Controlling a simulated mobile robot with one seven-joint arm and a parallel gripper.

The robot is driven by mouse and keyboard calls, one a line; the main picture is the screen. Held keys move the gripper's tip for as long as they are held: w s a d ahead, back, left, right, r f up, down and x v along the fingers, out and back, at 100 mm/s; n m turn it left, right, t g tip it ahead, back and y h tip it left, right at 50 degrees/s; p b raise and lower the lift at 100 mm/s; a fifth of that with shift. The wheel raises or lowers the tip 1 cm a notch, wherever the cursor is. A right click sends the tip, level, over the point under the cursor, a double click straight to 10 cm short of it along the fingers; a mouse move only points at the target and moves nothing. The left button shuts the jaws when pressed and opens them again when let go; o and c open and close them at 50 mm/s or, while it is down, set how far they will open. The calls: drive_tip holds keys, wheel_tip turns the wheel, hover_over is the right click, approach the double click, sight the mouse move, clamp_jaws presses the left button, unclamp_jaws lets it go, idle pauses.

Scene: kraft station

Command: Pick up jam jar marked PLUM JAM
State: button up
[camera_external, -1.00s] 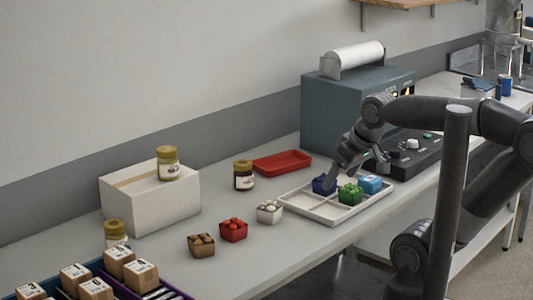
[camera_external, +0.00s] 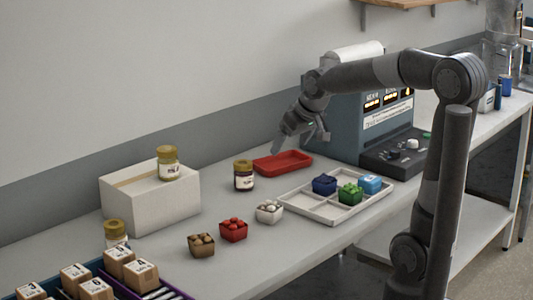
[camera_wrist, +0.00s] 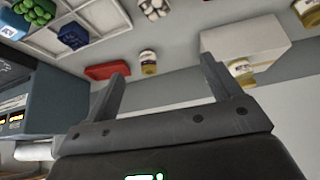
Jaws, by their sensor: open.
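Several jam jars with gold lids are in view; I cannot read their labels, so I cannot tell which is PLUM JAM. A dark-filled jar (camera_external: 243,175) stands on the bench left of the red tray; it also shows in the wrist view (camera_wrist: 148,62). A paler jar (camera_external: 168,163) stands on top of the white box; it shows in the wrist view too (camera_wrist: 242,72). A third jar (camera_external: 115,233) is at the lower left, partly hidden by small cartons. My gripper (camera_external: 300,148) is open and empty, above the bench near the red tray, apart from all jars.
The red tray (camera_external: 283,163) lies beneath my gripper. The white box (camera_external: 150,200) stands at the left. A divided white tray (camera_external: 325,210) holds colored punnets, with more punnets beside it. A blue-grey machine (camera_external: 345,125) stands behind on the right.

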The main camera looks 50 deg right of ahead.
drive_tip(key=w+d+f, duration=0.2)
drive_tip(key=w, duration=0.4)
drive_tip(key=w+d+f, duration=0.2)
drive_tip(key=w, duration=0.5)
drive_tip(key=m, duration=0.1)
approach(243, 172)
drive_tip(key=f, duration=0.1)
drive_tip(key=shift+h, duration=0.3)
drive_tip(key=x, duration=0.7)
drive_tip(key=w+d+x, duration=0.1)
drive_tip(key=x, duration=0.3)
drive_tip(key=shift+w+d+r, duration=0.1)
drive_tip(key=shift+w+r, duration=0.1)
drive_tip(key=c, duration=1.2)
drive_tip(key=shift+c, duration=0.6)
drive_tip(key=shift+r, duration=0.15)
